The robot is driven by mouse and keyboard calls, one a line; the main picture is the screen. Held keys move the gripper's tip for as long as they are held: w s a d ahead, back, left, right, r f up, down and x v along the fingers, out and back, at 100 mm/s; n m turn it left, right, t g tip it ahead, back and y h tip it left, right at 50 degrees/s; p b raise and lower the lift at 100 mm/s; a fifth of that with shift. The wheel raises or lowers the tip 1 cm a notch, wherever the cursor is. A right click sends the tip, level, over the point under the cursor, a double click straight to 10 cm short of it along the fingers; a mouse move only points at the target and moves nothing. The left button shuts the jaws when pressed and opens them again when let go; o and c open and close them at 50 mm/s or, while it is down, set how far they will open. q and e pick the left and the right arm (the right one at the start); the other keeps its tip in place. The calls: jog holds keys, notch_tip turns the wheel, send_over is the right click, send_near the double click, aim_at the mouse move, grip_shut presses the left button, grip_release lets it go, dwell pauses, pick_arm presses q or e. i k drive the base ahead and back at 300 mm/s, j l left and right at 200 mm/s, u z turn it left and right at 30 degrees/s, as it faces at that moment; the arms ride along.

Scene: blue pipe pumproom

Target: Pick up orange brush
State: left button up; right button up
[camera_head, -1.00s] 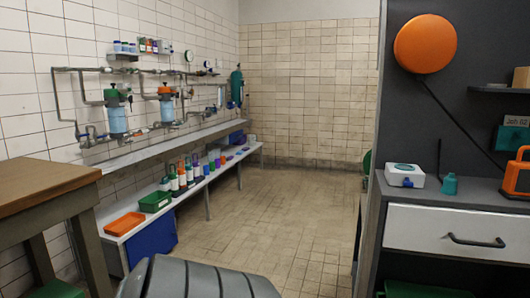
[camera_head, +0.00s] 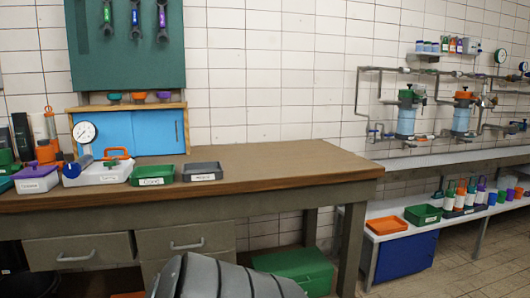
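I cannot make out an orange brush for certain. An orange handle-like item (camera_head: 117,152) stands at the back of the wooden workbench (camera_head: 285,168), and its kind is too small to tell. Orange and grey upright items (camera_head: 47,152) stand at the bench's left end. An orange tray (camera_head: 387,225) lies on the low white shelf to the right. Neither of my grippers is in view.
On the bench are a pressure gauge (camera_head: 85,132), a green bin (camera_head: 152,175), a dark grey bin (camera_head: 203,172) and a blue cabinet (camera_head: 145,132). A green box (camera_head: 297,268) sits under the bench. The bench's right half is clear, and floor is open at the right.

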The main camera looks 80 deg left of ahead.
aim_at(121, 157)
jog(key=u, duration=3.75)
